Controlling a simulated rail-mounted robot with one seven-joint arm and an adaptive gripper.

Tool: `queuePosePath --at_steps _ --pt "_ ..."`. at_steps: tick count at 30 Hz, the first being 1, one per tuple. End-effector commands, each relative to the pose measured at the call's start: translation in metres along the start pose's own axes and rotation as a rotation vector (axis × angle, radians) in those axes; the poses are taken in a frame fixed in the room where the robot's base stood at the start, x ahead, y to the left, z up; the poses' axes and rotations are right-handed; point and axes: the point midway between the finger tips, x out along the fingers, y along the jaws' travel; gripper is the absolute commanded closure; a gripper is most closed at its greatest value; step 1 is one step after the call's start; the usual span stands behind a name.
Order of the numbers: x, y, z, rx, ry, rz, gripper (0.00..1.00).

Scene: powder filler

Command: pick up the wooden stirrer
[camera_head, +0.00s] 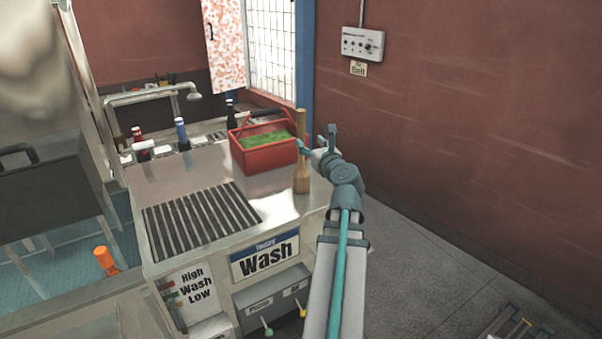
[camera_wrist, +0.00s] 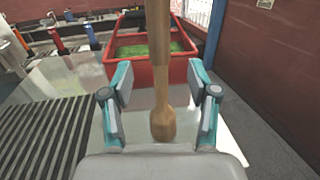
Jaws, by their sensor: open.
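The wooden stirrer (camera_head: 301,181) stands upright on the light counter top near its right front corner, its broad end down. In the wrist view the stirrer (camera_wrist: 162,115) rises between the two fingers of my gripper (camera_wrist: 162,88), with a gap on each side. My gripper (camera_head: 318,148) is open. In the head view its fingers are at the height of the stirrer's upper part.
A red basket (camera_head: 268,158) with green contents stands just behind the stirrer. A dark slotted grate (camera_head: 200,215) lies on the counter to the left. Several bottles (camera_head: 181,134) stand at the back left. A brick-red wall (camera_head: 470,110) is at the right.

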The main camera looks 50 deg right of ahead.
Motion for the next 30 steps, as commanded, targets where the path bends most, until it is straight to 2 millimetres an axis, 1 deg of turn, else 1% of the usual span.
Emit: queuePosePath --at_steps 1,3,11,18,21,29,30 --pt "0.011 -0.002 0.002 0.001 0.001 0.001 0.4" --pt "0.02 -0.001 0.002 0.0 0.0 0.001 0.4" --pt "0.035 0.0 0.001 -0.001 0.0 0.0 0.4" --pt "0.068 0.0 0.001 -0.001 0.0 0.0 0.4" --pt "0.077 0.0 0.0 -0.001 0.001 0.0 0.4" --pt "0.079 0.001 -0.002 -0.002 0.0 -0.001 0.4" --pt "0.079 0.001 -0.002 -0.002 0.0 -0.001 0.47"
